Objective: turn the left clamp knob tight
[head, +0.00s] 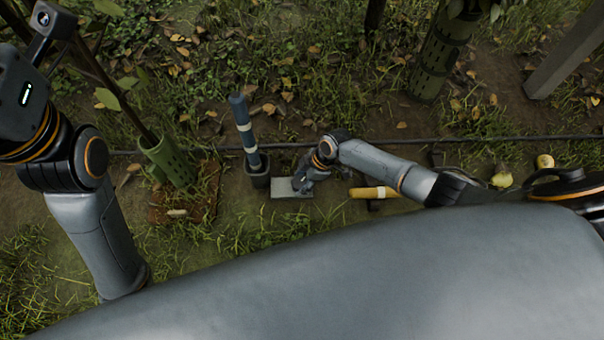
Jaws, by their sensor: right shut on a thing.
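My right gripper (303,184) reaches in from the right and is low over the right part of a small pale grey plate (285,191) on the ground. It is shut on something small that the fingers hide. I cannot make out a clamp knob; any knob there is hidden or too small to tell. My left arm stands at the left edge with its wrist raised at the top left. Its fingers are not in view.
A blue-and-white post (244,128) stands in a black holder (260,173) left of the plate. A green tree guard (170,162), a dark hose (300,144) and yellow pears (502,180) are nearby.

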